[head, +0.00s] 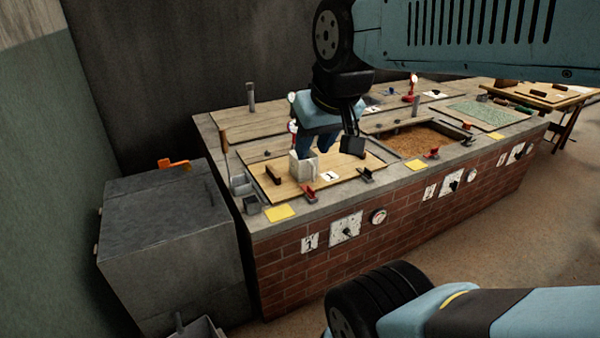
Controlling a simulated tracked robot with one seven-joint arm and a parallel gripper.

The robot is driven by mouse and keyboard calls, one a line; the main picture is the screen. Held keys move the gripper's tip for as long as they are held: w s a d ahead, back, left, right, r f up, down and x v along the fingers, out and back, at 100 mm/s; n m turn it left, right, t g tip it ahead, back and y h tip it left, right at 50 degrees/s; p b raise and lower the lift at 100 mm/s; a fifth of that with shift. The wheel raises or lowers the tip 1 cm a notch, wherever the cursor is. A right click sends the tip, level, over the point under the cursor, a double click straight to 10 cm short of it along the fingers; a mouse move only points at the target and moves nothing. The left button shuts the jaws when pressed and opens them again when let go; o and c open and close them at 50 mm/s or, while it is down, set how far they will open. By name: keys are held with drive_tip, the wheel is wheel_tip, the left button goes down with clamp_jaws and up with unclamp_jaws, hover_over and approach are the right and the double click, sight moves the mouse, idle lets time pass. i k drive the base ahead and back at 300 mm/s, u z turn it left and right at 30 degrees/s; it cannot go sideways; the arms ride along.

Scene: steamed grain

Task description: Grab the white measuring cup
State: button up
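A pale, box-shaped cup (303,166), which looks like the white measuring cup, stands on the wooden lid marked 1 at the near left of the brick counter. My gripper (338,146) hangs just above and to the right of it in the picture. A dark finger with a flat pad hangs on its right side, and blue parts come down close to the cup's top. The other fingertip is not clear. I cannot tell whether the gripper touches the cup.
A grey metal cabinet (170,235) stands left of the brick counter (345,262). An open bin of brown grain (412,140) lies right of the lid. Small grey containers (243,190) sit at the counter's left end. A wooden table (563,100) stands at the back right.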

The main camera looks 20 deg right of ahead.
sight(306, 169)
drive_tip(key=z, duration=0.5)
drive_tip(key=i, duration=1)
